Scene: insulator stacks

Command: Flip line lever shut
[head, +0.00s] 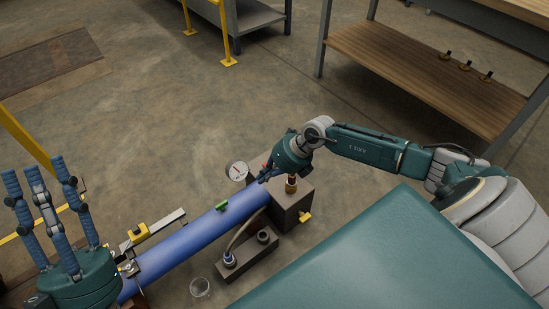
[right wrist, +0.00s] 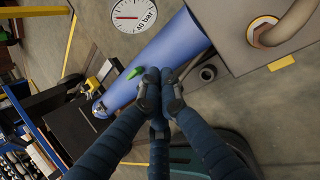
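A blue pipe (head: 195,240) runs diagonally across the workpiece; it also shows in the right wrist view (right wrist: 150,70). A small green lever-like part (head: 221,206) sits on top of the pipe; it also shows in the right wrist view (right wrist: 135,72). I cannot tell whether it is the line lever. A yellow part (head: 139,234) is beside the pipe's lower left end. My right gripper (right wrist: 160,78) has its fingertips together, just right of the green part in the right wrist view, apparently empty. My left gripper (head: 38,172) is open, fingers upright and apart.
A round gauge (head: 237,171) stands beside the pipe, and a dark block (head: 291,205) with a brass fitting is at its upper right end. A smaller block (head: 247,255) has a hose. A clear cup (head: 200,287) is below. Shelves (head: 430,65) stand behind.

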